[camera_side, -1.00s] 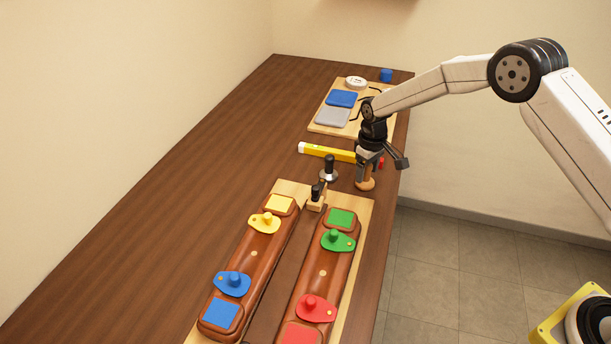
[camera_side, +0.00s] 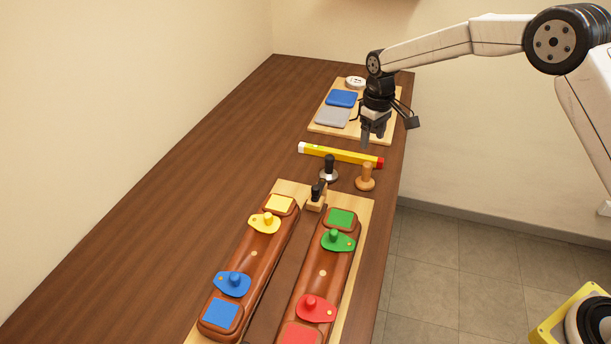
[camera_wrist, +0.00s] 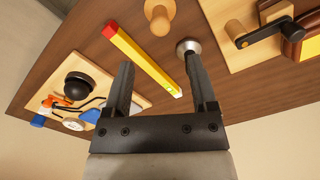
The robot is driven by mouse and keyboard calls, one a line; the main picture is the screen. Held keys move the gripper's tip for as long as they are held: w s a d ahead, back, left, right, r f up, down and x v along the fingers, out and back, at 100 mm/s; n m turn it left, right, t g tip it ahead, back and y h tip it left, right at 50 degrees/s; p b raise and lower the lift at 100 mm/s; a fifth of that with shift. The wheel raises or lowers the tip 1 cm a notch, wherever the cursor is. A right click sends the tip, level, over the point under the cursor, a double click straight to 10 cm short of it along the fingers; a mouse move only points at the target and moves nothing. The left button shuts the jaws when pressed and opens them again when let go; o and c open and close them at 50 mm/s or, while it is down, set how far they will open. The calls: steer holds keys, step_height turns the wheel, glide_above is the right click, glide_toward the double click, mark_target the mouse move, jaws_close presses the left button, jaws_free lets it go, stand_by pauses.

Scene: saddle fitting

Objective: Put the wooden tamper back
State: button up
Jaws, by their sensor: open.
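The wooden tamper (camera_side: 366,178) stands upright on the table near its right edge, to the right of a black-handled metal tamper (camera_side: 329,170). In the wrist view the wooden tamper (camera_wrist: 159,18) shows near the top edge, beyond my fingers. My gripper (camera_side: 373,138) is open and empty, above and behind the wooden tamper and apart from it. In the wrist view my gripper's two fingers (camera_wrist: 163,85) are spread wide with nothing held between them.
A yellow level or bar (camera_side: 340,154) lies behind the tampers. A wooden board (camera_side: 321,128) with blue and grey pads stands farther back. In front, a fixture board (camera_side: 366,210) carries two brown saddle pieces with coloured parts. The left of the table is clear.

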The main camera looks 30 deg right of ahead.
steer(key=shift+r, duration=0.8)
steer(key=shift+s, duration=0.1)
steer(key=s+d+m+t, duration=0.1)
steer(key=s+m+t, duration=0.1)
steer(key=s, duration=2.6)
steer(key=shift+d+f+m+t, duration=0.3)
steer(key=shift+d+f+m, duration=0.1)
steer(key=shift+m, duration=0.2)
